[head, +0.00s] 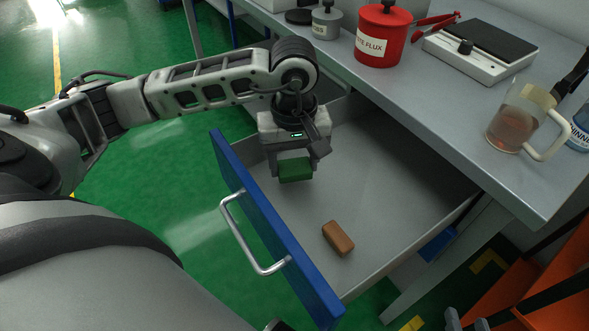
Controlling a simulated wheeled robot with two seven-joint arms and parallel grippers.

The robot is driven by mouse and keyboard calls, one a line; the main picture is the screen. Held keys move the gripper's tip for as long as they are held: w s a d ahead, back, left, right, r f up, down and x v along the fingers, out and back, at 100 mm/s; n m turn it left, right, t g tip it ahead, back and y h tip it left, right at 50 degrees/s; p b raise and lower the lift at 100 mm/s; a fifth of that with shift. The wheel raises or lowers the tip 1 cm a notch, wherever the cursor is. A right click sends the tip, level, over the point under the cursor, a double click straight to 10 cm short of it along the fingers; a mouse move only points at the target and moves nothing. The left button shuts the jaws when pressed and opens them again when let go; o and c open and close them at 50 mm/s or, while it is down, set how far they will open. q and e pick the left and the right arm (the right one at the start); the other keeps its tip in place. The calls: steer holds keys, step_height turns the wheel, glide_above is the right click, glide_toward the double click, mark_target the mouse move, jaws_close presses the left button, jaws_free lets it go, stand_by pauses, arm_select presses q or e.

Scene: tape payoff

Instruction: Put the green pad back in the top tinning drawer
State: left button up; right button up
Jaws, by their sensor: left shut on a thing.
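The green pad (296,171) is a small block held between the fingers of my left gripper (294,168), which is shut on it. The gripper points down over the left part of the open drawer (375,165), behind its blue front. I cannot tell whether the pad touches the drawer floor. The drawer has a grey inside, a blue front (265,225) and a silver handle (246,240). Two grey fingertips of my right gripper (467,321) show at the bottom right edge, apart and empty. The rest of it is out of view.
A brown block (338,238) lies in the drawer near the front. On the grey bench (440,105) stand a red flux can (382,40), a grey can (327,22), a scale-like box (480,50) and a glass mug (520,118). An orange structure (545,280) stands at the lower right.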

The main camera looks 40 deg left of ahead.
mark_target(294, 165)
arm_select(q)
step_height(294, 165, down, 3)
steer(key=shift+d+r, duration=0.1)
steer(key=shift+r, duration=0.1)
steer(key=shift+f, duration=0.1)
steer(key=shift+f+b, duration=0.1)
steer(key=shift+b, duration=0.2)
steer(key=o, duration=1)
steer(key=shift+o, duration=0.2)
